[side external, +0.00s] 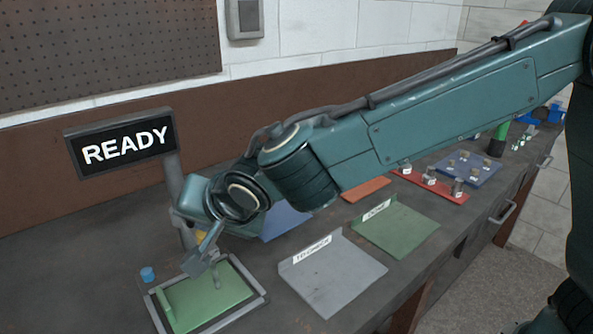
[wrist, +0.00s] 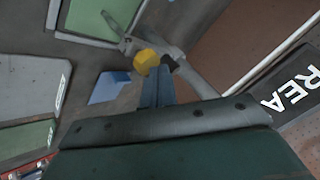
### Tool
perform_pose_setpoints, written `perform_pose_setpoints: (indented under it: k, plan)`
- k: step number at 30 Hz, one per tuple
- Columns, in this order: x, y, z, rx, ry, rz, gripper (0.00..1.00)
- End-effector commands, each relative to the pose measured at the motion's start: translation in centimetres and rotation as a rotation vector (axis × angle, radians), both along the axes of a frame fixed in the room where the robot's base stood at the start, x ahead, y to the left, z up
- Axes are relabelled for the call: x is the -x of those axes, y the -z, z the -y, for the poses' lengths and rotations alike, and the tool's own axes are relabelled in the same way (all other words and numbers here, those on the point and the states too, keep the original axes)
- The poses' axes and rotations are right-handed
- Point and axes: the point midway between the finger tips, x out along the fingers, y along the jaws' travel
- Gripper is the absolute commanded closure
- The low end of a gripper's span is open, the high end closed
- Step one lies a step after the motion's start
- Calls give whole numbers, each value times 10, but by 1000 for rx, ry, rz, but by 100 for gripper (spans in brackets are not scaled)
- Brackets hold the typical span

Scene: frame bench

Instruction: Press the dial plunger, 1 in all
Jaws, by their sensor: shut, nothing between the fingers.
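A measuring stand with a grey post (side external: 172,170) and a thin grey arm reaches over a framed green panel (side external: 205,300). A thin upright pin (side external: 216,276) stands over the panel; whether it is the dial plunger I cannot tell. A yellow knob (wrist: 146,60) sits by the stand's arm in the wrist view; in the side view it is mostly hidden behind my gripper. My gripper (wrist: 157,76) is shut and empty, with its fingertips close to the yellow knob. I cannot tell whether they touch it. The dial face is not clearly visible.
A small blue cylinder (side external: 148,274) stands left of the panel. Grey (side external: 330,280) and green (side external: 398,228) labelled trays lie to the right, with red (side external: 430,185) and blue (side external: 468,168) racks farther along. The bench at left is clear.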

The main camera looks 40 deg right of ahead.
Motion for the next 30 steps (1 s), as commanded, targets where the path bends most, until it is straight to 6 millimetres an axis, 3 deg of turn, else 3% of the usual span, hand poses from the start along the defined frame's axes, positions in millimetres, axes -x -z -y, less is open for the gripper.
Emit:
perform_pose_setpoints:
  k: [30]
  plan:
    - [0, 9, 0, 1, 0, -2, 100]
